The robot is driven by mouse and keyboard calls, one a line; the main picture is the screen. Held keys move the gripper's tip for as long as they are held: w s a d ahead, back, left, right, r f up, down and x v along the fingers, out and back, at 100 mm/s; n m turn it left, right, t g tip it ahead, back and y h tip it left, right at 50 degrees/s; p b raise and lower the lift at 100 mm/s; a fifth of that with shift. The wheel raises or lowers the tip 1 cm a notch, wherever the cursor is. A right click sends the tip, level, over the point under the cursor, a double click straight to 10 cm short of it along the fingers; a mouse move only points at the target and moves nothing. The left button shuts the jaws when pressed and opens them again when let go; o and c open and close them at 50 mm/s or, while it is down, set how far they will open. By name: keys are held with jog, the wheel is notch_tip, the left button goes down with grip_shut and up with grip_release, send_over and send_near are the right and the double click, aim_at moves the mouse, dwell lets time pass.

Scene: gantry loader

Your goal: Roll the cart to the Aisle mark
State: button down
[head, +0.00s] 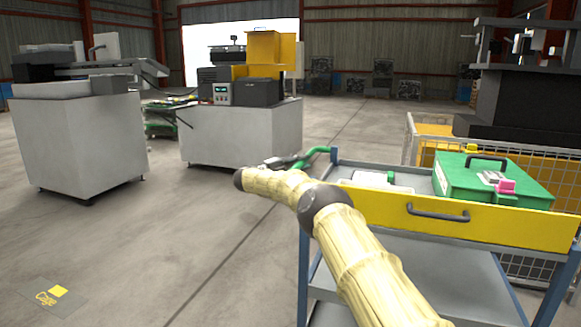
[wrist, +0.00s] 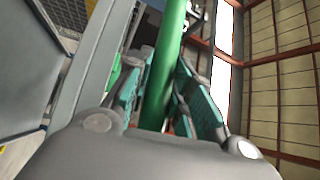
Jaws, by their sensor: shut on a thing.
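The cart (head: 380,206) stands at the right in the head view, with blue posts, grey shelves and a yellow front panel with a dark pull. Its green push handle (head: 320,151) sticks out at the cart's far left corner. My gripper (head: 288,162) is at this handle, its fingers partly hidden by my arm. In the wrist view the green handle bar (wrist: 168,62) runs between the teal finger pads, and my gripper (wrist: 160,85) is shut on it. I see no mark that reads Aisle; a floor mark reading Cage (head: 46,299) lies at the lower left.
A green case (head: 480,178) with a pink latch and a white container (head: 368,180) ride on the cart. A wire cage (head: 408,140) stands close behind it. Grey machine cabinets (head: 85,145) (head: 235,135) stand left and centre. Open concrete floor (head: 170,235) lies left of the cart.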

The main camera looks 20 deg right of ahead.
jog(key=shift+s+d+r+m, duration=0.15)
jog(key=shift+s+d, duration=0.1)
jog(key=shift+d, duration=0.15)
jog(key=shift+s+d+r+m, duration=0.1)
jog(key=shift+s+d+m, duration=0.1)
jog(key=shift+d, duration=0.2)
jog(key=shift+w+a+f, duration=0.1)
jog(key=shift+w, duration=0.2)
jog(key=shift+w+a+f, duration=0.35)
jog(key=shift+w+a, duration=0.25)
jog(key=shift+a, duration=0.25)
jog(key=c, duration=1.4)
grip_release()
jog(key=shift+s+r, duration=0.1)
jog(key=shift+r, duration=0.05)
jog(key=shift+o, duration=0.7)
jog(key=shift+a+r, duration=0.1)
jog(key=shift+r, duration=0.05)
jog(key=a+f, duration=0.2)
jog(key=a, duration=0.9)
jog(key=shift+s+a, duration=0.3)
jog(key=shift+s, duration=0.1)
